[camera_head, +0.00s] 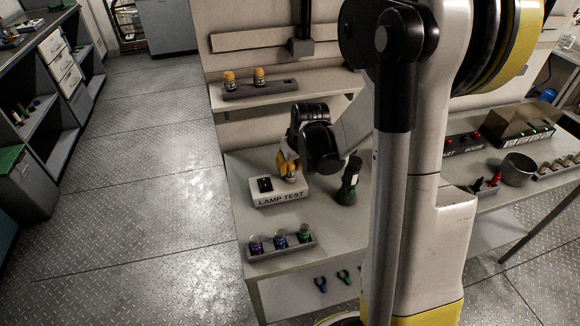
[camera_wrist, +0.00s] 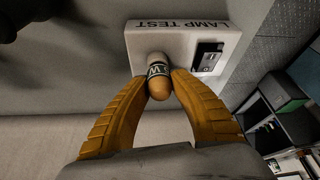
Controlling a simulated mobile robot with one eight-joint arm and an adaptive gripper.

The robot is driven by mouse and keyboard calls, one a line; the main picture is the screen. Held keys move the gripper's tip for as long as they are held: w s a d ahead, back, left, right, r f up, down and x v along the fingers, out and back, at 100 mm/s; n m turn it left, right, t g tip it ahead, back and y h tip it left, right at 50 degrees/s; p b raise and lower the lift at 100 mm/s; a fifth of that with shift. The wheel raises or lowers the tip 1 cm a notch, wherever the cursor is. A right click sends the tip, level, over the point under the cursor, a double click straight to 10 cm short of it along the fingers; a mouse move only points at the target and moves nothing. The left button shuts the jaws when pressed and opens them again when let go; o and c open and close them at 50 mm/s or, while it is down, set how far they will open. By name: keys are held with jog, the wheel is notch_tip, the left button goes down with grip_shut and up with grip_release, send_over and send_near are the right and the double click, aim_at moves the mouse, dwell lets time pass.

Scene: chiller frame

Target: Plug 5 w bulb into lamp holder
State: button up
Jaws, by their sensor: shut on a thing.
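An orange bulb (camera_wrist: 159,88) with a dark label band is held between the two yellow-orange fingers of my gripper (camera_wrist: 158,76). Only a "W" on the label reads clearly; its number does not. The white LAMP TEST box (camera_head: 279,191) stands on the bench and also shows in the wrist view (camera_wrist: 178,28). The bulb (camera_head: 291,172) is at the right part of the box top, with its base end toward the box. The lamp holder is mostly hidden behind the bulb; I cannot tell how far the bulb is in it. A black switch (camera_head: 265,184) sits beside it.
A dark green-based object (camera_head: 348,181) stands right of the box. A rack (camera_head: 281,246) of small coloured-label items is at the front. Bench space between box and rack is clear.

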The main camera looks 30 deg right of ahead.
jog(key=shift+f, duration=0.3)
jog(key=o, duration=1.1)
jog(key=shift+c, duration=0.2)
jog(key=shift+r, duration=0.1)
jog(key=v, duration=1.2)
